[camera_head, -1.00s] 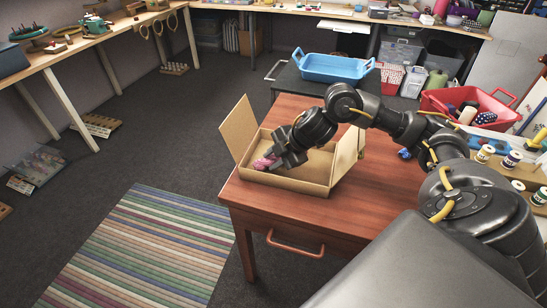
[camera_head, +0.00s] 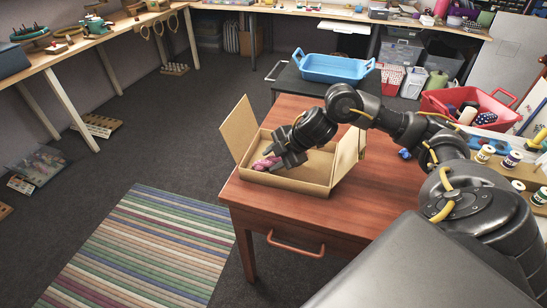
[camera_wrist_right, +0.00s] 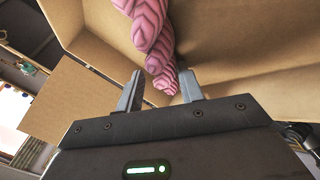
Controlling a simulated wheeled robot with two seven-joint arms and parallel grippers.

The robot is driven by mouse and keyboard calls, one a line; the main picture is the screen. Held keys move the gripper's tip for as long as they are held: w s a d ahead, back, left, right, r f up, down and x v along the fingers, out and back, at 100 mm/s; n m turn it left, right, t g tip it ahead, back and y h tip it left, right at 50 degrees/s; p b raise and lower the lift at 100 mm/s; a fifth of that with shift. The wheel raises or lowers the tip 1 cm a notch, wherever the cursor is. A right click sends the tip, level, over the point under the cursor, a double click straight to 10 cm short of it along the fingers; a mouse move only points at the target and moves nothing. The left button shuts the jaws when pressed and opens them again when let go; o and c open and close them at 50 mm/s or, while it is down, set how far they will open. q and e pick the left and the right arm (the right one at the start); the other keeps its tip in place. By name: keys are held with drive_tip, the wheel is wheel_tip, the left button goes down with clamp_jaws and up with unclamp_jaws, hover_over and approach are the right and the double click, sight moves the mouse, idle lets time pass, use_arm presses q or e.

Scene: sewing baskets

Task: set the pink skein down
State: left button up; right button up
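The pink skein (camera_head: 265,164) lies inside the open cardboard box (camera_head: 304,185), near its left front side. In the right wrist view the twisted skein (camera_wrist_right: 150,40) runs from the top edge down toward my fingers, against the cardboard. My right gripper (camera_head: 283,158) reaches down into the box at the skein. In the wrist view my right gripper's fingers (camera_wrist_right: 160,92) stand apart, one on each side of the skein's near end, with a gap showing beside it. My left gripper is not in view.
The box stands on a reddish wooden table (camera_head: 375,190), its flaps (camera_head: 239,129) raised. A blue tray (camera_head: 335,68) sits behind on a dark surface. A red basket (camera_head: 470,104) with sewing items and several thread spools (camera_head: 512,159) are at the right.

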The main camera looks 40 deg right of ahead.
drive_tip(key=shift+s+a, duration=0.1)
drive_tip(key=shift+s, duration=0.2)
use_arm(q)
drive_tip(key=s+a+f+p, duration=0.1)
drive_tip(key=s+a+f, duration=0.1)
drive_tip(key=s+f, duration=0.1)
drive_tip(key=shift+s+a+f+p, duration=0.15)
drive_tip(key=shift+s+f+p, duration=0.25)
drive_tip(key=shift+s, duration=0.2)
use_arm(e)
drive_tip(key=w+v, duration=0.1)
drive_tip(key=v, duration=1.1)
drive_tip(key=shift+r, duration=0.4)
drive_tip(key=shift+s, duration=0.1)
